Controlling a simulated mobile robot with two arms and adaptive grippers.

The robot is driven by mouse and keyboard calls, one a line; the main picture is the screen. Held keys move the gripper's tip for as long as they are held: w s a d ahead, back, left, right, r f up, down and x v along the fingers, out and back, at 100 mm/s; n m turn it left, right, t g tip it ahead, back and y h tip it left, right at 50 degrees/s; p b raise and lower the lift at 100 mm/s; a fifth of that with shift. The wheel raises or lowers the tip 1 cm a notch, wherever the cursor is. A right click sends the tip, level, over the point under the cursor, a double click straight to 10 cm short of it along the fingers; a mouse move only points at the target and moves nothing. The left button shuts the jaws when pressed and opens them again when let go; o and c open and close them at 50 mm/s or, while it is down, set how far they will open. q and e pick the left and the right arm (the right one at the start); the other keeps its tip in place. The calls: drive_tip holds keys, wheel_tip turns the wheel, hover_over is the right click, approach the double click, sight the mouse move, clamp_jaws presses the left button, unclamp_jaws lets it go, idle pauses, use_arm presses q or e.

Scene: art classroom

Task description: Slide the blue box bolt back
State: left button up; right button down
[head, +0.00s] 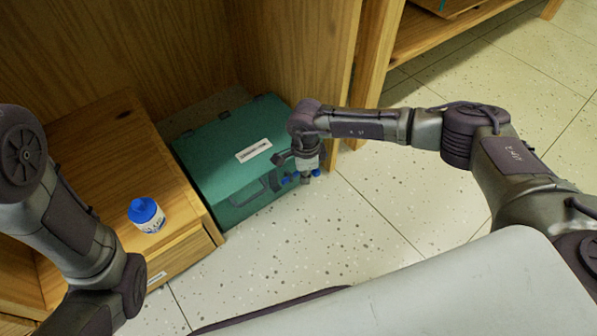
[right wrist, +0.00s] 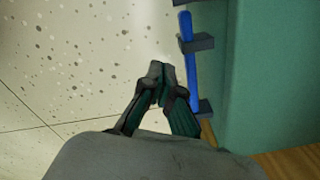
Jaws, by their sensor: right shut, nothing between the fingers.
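The teal box (head: 222,143) sits on the floor between the wooden drawer unit and the wooden side panel, with a white label on its lid and a dark handle on its front. Its blue bolt (head: 289,180) shows in part at the front right, partly hidden by my right gripper (head: 306,178). In the right wrist view the bolt (right wrist: 189,47) is a blue rod in dark brackets along the teal box wall (right wrist: 262,70). My right gripper (right wrist: 159,72) is shut and empty, its fingertips left of the rod and apparently apart from it. My left gripper is out of view.
A white jar with a blue lid (head: 147,215) stands on the wooden drawer unit (head: 110,150) left of the box. The wooden side panel (head: 318,60) rises close behind my right wrist. Speckled floor (head: 270,255) in front of the box is clear.

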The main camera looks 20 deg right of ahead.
wheel_tip(320, 180, up, 5)
drive_tip(key=p, duration=0.4)
drive_tip(key=shift+r, duration=0.1)
idle(0.5)
